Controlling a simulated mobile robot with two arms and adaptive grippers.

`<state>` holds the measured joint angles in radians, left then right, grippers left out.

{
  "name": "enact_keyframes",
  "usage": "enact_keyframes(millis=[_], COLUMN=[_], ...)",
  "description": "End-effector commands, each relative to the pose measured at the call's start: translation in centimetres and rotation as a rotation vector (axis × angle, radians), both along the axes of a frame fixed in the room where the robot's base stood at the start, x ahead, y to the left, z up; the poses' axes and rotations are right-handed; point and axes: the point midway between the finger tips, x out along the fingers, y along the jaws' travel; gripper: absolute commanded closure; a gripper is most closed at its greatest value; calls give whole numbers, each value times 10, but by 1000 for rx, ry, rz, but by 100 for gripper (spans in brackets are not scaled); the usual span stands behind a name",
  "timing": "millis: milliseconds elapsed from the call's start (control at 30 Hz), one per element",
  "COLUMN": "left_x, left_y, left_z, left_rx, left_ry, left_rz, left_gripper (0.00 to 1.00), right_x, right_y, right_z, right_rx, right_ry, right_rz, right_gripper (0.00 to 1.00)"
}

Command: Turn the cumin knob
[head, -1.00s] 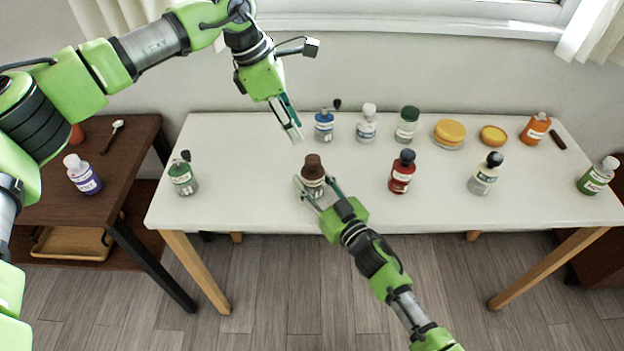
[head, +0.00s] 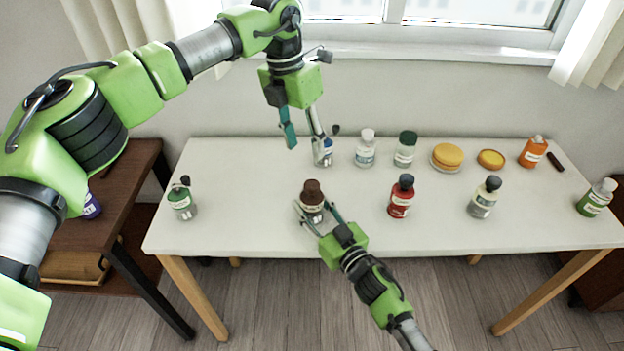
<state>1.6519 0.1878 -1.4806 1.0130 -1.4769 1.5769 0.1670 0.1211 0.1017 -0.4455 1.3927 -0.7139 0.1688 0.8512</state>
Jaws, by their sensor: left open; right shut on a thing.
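A small bottle with a brown cap (head: 312,188) stands upright near the front middle of the white table; its label is too small to read, so I cannot tell whether it is the cumin. My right gripper (head: 318,218) is shut on this bottle, its fingers on either side of the body below the cap. My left gripper (head: 303,143) is open and empty, pointing down above the table, behind the brown-capped bottle.
A brown side table (head: 120,200) is at left.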

Motion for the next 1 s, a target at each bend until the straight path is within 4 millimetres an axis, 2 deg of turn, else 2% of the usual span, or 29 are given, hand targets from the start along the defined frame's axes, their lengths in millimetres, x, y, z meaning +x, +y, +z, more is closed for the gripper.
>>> enact_keyframes(millis=[100,300,567,667,1000], left_x=[-1,-3,-5,-5,-6], left_y=[-8,-15,-17,-16,-17], left_z=[6,13,10,-3,-70], left_rx=[49,110,138,140,138], left_ry=[32,59,67,69,70], left_rz=[199,464,585,588,585], left_gripper=[57,57,57,57,57], right_x=[0,0,0,0,0], right_y=[0,-1,-1,-1,0], right_z=[-1,-1,-1,-1,-1], right_rx=[-1,-1,-1,-1,-1], right_ry=[2,2,2,1,1], right_rz=[-1,-1,-1,-1,-1], right_gripper=[86,86,86,86,86])
